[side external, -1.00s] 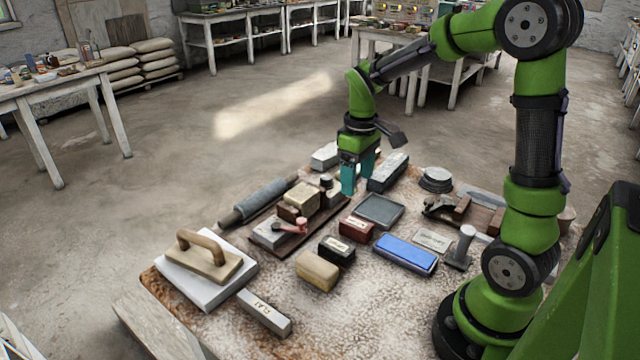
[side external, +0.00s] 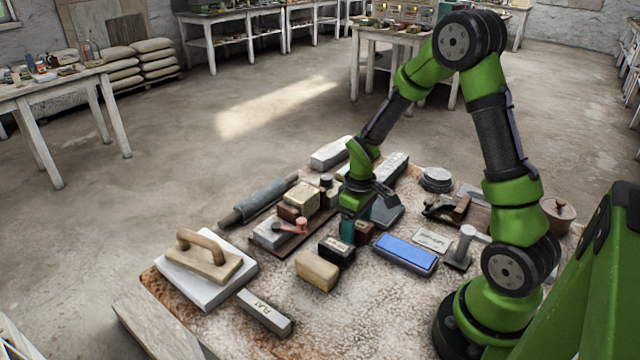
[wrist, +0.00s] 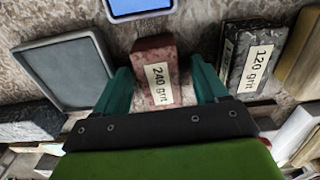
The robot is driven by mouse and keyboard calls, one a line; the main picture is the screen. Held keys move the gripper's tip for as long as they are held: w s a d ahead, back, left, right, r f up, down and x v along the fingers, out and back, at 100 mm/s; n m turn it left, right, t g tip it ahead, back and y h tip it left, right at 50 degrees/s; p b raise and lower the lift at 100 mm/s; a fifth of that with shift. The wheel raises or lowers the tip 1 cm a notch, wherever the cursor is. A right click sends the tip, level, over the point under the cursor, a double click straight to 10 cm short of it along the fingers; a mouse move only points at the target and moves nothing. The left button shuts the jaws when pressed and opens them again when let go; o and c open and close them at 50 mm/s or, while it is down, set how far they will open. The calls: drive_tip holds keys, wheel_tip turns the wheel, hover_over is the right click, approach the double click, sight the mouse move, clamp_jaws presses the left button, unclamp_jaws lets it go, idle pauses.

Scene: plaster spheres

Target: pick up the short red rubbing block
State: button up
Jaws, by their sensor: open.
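The short red rubbing block (wrist: 152,52) lies on the table in the wrist view, with a pale label reading "240 grit". My gripper (wrist: 162,75) is open, with one teal finger on each side of the block. I see a gap between the block and the right finger; the left finger is close to it. In the side view my gripper (side external: 354,230) is low over the block, and only part of the red block (side external: 364,232) shows behind a finger.
A black block labelled "120 grit" (wrist: 252,58) lies just right of the right finger. A grey tray (wrist: 68,68) lies left of the left finger. A blue-topped stone (side external: 405,252) and a yellowish block (side external: 317,271) are nearby. The table's front middle is clear.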

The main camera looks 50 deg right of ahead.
sight(357, 222)
drive_tip(key=c, duration=1.2)
wheel_tip(357, 222, up, 10)
drive_tip(key=o, duration=0.7)
drive_tip(key=shift+c, duration=0.2)
drive_tip(key=c, duration=0.6)
